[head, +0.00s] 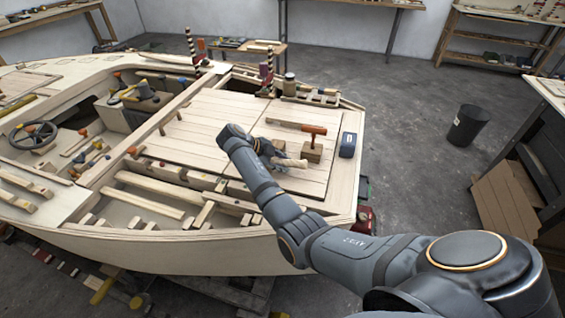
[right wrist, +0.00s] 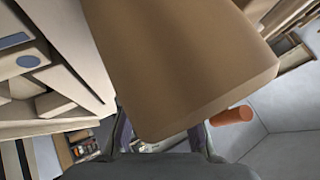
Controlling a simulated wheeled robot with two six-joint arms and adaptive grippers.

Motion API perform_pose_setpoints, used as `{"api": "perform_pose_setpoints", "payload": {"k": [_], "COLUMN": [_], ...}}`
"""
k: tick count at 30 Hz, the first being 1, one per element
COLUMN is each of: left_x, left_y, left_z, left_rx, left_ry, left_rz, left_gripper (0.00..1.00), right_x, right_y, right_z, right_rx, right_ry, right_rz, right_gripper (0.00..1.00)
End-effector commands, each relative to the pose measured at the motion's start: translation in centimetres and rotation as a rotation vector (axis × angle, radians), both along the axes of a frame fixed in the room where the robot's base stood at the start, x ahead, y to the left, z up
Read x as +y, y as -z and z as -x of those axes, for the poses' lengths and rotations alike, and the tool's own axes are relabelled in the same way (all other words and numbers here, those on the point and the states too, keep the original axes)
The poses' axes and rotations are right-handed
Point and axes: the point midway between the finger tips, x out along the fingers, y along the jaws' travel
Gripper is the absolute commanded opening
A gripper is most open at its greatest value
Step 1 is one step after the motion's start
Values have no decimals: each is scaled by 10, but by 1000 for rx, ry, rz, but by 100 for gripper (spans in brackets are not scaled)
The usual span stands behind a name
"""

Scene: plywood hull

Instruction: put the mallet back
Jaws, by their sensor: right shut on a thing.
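My right gripper (head: 282,155) is over the planked deck at the stern of the plywood hull, shut on a pale wooden piece (head: 291,163) that I take for the mallet. In the right wrist view the mallet (right wrist: 185,65) is a large tan wooden form, close to the camera and between the fingers. I cannot tell which part is held, or whether it touches the deck. Just right of the gripper is a brown wooden block (head: 312,153), with an orange-handled tool (head: 313,129) above it. My left gripper is out of view.
A dark blue box (head: 348,145) stands at the deck's right edge. A wooden rack (head: 310,96) with a grey can (head: 290,84) lies behind. An open bay with timber strips borders the deck in front. A dark bin (head: 467,127) stands on the floor. Bare deck lies left of the tool.

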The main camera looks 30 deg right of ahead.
Motion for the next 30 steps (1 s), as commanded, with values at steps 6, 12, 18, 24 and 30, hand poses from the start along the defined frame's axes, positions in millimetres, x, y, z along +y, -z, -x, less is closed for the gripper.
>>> {"api": "perform_pose_setpoints", "payload": {"k": [6, 12, 18, 24, 30], "left_x": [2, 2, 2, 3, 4], "left_y": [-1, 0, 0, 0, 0], "left_z": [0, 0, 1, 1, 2], "left_rx": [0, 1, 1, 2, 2], "left_ry": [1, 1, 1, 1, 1], "left_rz": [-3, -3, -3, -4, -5], "left_gripper": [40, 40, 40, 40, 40], "right_x": [0, 0, 0, 0, 15], "right_y": [-1, 0, 0, 1, -14], "right_z": [0, 0, 0, 0, -2], "right_rx": [-1, -1, -1, 2, -2], "right_ry": [0, 0, 1, 0, -1], "right_rz": [1, 1, 0, 0, -2], "right_gripper": [0, 31, 51, 51, 51]}}
